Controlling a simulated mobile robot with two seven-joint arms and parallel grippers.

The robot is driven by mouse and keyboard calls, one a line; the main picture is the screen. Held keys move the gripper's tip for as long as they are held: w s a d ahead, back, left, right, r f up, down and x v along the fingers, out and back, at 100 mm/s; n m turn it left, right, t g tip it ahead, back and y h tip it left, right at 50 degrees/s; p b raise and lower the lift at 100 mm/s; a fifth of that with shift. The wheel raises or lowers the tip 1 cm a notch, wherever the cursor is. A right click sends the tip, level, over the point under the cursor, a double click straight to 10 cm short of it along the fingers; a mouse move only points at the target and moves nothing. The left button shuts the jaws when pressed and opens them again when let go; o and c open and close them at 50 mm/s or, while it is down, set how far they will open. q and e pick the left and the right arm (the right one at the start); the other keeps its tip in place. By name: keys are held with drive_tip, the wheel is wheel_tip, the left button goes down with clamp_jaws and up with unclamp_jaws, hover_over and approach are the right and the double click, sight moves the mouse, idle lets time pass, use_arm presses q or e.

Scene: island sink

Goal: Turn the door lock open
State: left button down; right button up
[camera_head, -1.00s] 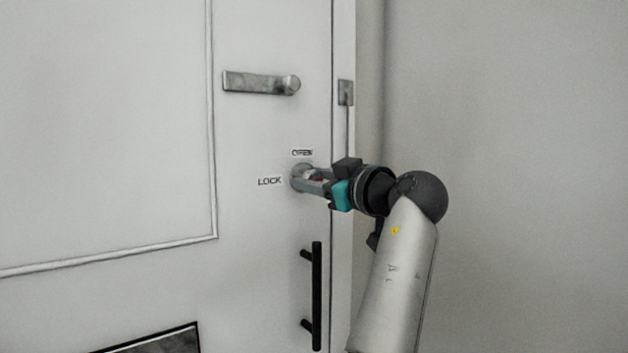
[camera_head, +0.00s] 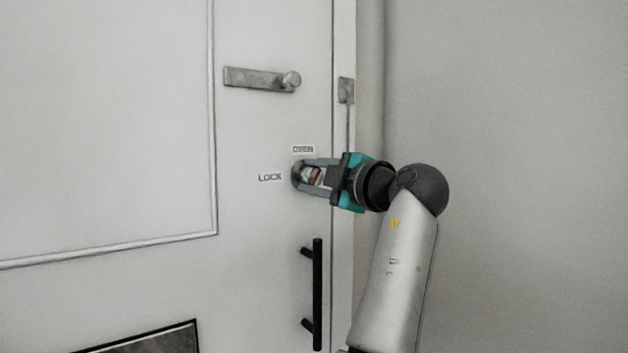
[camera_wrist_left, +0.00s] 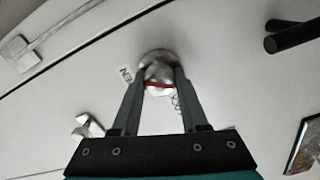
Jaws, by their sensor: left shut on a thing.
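The door lock (camera_head: 297,174) is a round metal knob on the white door (camera_head: 110,110), between the "OPEN" label above it and the "LOCK" label (camera_head: 270,178) to its left. My left gripper (camera_head: 306,175) reaches in from the right and is shut on the lock knob. In the left wrist view the knob (camera_wrist_left: 157,72), with a red stripe across it, sits between the two fingertips (camera_wrist_left: 160,78). The fingers partly cover the knob and the labels. My right gripper is not in view.
A metal lever handle (camera_head: 258,79) is above the lock. A black vertical pull bar (camera_head: 317,295) is below it. A metal strike plate (camera_head: 346,91) sits on the frame to the right. The grey wall (camera_head: 520,150) at right is bare.

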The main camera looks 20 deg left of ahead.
use_arm(q)
drive_tip(key=n, duration=0.3)
drive_tip(key=shift+f+n+b, duration=0.1)
drive_tip(key=shift+n+b, duration=0.2)
drive_tip(key=shift+b, duration=0.05)
drive_tip(key=shift+n, duration=1.5)
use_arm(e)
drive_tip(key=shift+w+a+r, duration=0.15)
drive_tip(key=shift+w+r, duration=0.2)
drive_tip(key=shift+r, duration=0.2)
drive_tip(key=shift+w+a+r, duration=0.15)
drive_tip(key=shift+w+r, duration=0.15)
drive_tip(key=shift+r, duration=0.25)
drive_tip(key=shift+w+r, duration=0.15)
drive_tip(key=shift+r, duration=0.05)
use_arm(q)
drive_tip(key=shift+c, duration=2.2)
unclamp_jaws()
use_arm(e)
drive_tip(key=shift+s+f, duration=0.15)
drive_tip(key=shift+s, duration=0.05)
use_arm(q)
drive_tip(key=shift+s+d, duration=0.1)
